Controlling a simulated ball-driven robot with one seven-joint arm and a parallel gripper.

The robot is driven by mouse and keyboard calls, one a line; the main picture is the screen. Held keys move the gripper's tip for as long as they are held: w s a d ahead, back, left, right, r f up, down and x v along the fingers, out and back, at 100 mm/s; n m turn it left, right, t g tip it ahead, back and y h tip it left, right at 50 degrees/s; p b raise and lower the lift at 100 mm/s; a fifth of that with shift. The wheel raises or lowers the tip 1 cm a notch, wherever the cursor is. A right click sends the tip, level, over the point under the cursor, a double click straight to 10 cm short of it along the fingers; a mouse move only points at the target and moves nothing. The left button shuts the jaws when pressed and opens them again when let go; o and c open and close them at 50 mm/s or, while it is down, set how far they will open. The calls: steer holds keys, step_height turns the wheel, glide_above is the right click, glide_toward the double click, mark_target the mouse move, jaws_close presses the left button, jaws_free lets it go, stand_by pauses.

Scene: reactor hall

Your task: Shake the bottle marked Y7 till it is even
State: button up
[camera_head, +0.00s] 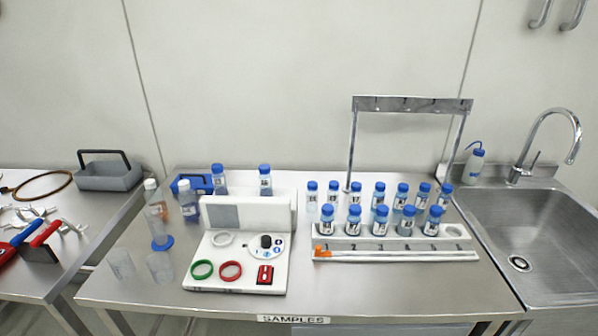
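Several clear bottles with blue caps and small labels stand upright in two rows at the white rack (395,257), right of centre; one front bottle (326,224) is at the left end and one back bottle (333,197) stands behind it. Two more blue-capped bottles, a left one (218,184) and a right one (265,184), stand behind the white bench device (210,270). The labels are too small to read surely, so I cannot tell which bottle is Y7. The contents look bluish in several bottles. My gripper is not in view.
A metal frame (410,104) rises behind the rack. Glass beakers, a cylinder with a blue base (162,243) and a blue tray (196,184) stand at the left. A sink (530,240) is at the right. Bare steel lies between device and rack.

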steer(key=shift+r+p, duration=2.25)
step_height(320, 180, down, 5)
steer(key=b, duration=0.4)
steer(key=shift+b, duration=0.35)
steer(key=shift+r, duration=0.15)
